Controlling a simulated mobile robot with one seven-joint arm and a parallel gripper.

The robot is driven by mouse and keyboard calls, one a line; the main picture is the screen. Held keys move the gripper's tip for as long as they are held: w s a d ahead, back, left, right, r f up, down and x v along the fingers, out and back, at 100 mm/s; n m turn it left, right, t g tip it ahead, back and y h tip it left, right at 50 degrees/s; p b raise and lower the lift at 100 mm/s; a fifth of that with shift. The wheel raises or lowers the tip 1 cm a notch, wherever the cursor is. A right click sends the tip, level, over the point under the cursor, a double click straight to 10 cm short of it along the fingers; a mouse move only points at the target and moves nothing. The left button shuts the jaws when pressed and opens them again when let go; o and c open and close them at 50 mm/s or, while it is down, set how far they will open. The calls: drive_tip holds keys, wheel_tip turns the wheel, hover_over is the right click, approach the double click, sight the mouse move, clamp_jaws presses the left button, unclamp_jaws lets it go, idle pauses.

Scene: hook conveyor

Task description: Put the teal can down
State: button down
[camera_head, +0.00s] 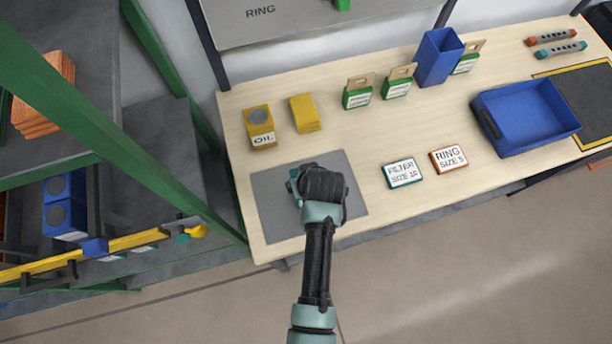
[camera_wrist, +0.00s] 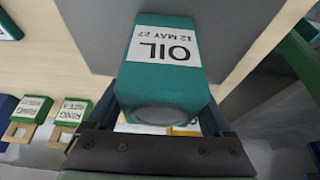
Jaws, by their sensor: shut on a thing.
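The teal can (camera_wrist: 165,85) has a white label reading OIL 12 MAY 27 and fills the middle of the wrist view. My gripper (camera_wrist: 163,118) is shut on it, with a dark finger on each side. In the head view my gripper (camera_head: 318,190) is over the grey mat (camera_head: 345,168) on the wooden table, and mostly hides the can. The mat also shows behind the can in the wrist view (camera_wrist: 90,40). I cannot tell whether the can touches the mat.
A yellow OIL can (camera_head: 259,127) and a yellow block (camera_head: 305,114) stand behind the mat. FILTER (camera_head: 402,172) and RING (camera_head: 449,159) cards lie to its right. A blue tray (camera_head: 490,124) is farther right. A green-framed shelf (camera_head: 100,140) stands left.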

unclamp_jaws()
drive_tip(key=shift+f, duration=0.1)
